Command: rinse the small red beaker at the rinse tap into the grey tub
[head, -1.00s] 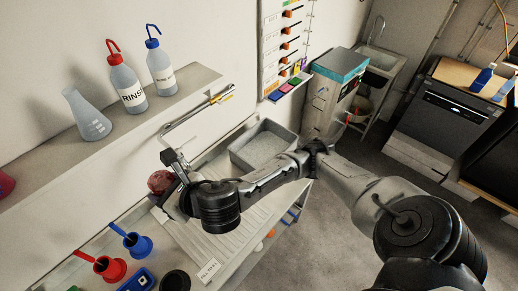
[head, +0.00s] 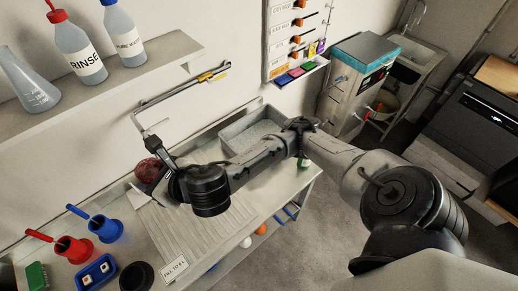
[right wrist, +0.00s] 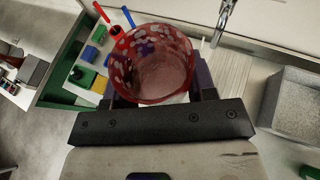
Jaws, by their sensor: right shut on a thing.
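The small red beaker (head: 147,171) is in my right gripper (head: 160,178), below the spout end of the rinse tap (head: 180,95). In the right wrist view the translucent beaker (right wrist: 152,68) is between the fingers, open top facing the camera, with pale spots on its wall. The tap spout (right wrist: 224,18) shows behind it to the right, apart from it. The grey tub (head: 229,153) stands right of the gripper, partly behind my arm; the beaker is not over it. The tub (right wrist: 291,100) also shows at right in the wrist view. My left gripper is out of view.
A ribbed draining board (head: 190,236) lies below the gripper. Red (head: 72,249) and blue (head: 104,228) holders with brushes stand at front left. A shelf (head: 120,80) above holds a flask (head: 30,85) and two wash bottles.

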